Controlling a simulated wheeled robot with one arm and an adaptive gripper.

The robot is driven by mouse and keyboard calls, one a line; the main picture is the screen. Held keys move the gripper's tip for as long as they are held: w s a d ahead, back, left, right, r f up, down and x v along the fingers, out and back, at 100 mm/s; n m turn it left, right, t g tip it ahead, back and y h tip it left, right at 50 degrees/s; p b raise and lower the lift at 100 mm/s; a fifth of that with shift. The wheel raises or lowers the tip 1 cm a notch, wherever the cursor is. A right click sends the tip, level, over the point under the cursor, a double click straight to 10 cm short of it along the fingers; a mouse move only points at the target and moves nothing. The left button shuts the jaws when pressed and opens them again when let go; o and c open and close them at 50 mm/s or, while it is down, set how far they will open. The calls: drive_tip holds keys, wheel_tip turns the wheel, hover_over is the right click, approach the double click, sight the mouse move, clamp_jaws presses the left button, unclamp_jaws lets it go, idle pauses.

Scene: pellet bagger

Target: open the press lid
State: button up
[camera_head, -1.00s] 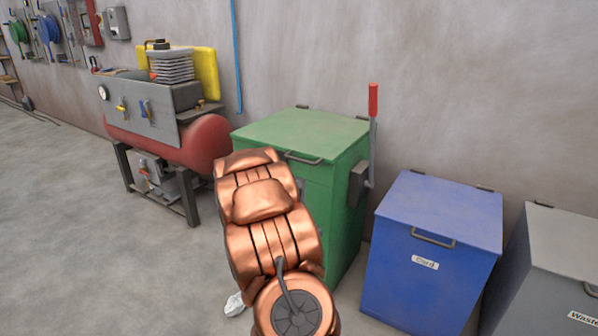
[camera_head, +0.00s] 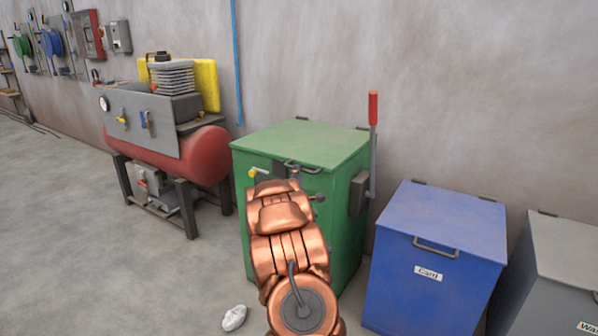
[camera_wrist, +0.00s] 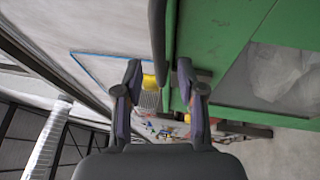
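The press is a green box (camera_head: 342,215) in the middle of the head view. Its flat green lid (camera_head: 300,142) is closed, with a grey bar handle (camera_head: 303,168) on the front edge. My gripper is at the press front, mostly hidden behind my copper arm in the head view. In the wrist view my gripper (camera_wrist: 159,74) is open. A dark bar, apparently the lid handle (camera_wrist: 157,35), runs down the picture between the two fingers' lines. I cannot tell whether the fingers touch it. The green press front (camera_wrist: 225,40) lies to its right.
A red-handled lever (camera_head: 373,110) stands on the press's right side. A blue bin (camera_head: 440,225) and a grey bin (camera_head: 565,255) stand to the right. A red compressor tank (camera_head: 195,155) is at left. A white crumpled item (camera_head: 234,317) lies on the floor.

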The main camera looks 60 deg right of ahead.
drive_tip(key=shift+x, duration=1.8)
drive_tip(key=shift+c, duration=0.3)
clamp_jaws()
